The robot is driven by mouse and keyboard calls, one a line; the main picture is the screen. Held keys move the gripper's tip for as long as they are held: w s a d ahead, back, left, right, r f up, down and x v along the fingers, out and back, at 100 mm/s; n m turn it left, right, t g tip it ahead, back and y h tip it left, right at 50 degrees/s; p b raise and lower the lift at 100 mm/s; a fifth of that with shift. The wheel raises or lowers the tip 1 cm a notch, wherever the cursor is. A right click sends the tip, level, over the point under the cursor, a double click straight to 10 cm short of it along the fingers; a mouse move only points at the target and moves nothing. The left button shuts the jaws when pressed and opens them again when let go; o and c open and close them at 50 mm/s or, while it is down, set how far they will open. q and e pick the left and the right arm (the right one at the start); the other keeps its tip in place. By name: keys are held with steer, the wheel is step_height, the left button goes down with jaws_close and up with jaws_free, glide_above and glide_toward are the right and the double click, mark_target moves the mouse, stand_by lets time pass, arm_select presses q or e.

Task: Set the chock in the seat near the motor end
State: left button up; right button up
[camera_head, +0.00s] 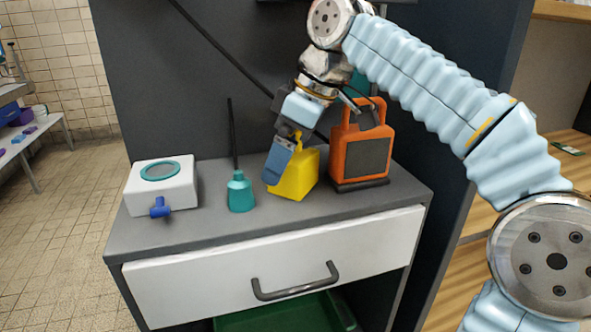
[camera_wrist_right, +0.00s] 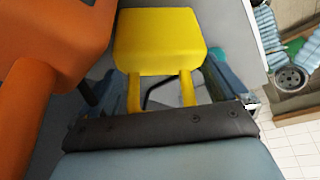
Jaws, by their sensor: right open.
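A yellow block with a looped handle (camera_head: 298,176) stands on the grey top of a drawer cabinet; I cannot tell for sure that it is the chock. My right gripper (camera_head: 278,168) points down at its handle side and hides part of it. In the right wrist view the yellow block (camera_wrist_right: 160,38) lies ahead, and its two handle posts show between my open blue fingers (camera_wrist_right: 165,82). I cannot tell whether the fingers touch it. No motor or seat can be made out clearly. My left gripper is out of view.
An orange handled unit with a dark panel (camera_head: 360,152) stands close right of the yellow block. Left are a teal bottle (camera_head: 240,193) with a tall black rod and a white box (camera_head: 160,190) with a blue tap. The cabinet top's front strip (camera_head: 285,221) is clear.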

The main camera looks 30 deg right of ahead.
steer(key=shift+w+a+f, duration=0.1)
steer(key=shift+w+f, duration=0.05)
steer(key=shift+f, duration=0.3)
steer(key=shift+c, duration=0.5)
steer(key=c, duration=1.1)
steer(key=shift+o, duration=0.2)
steer(key=shift+r, duration=0.15)
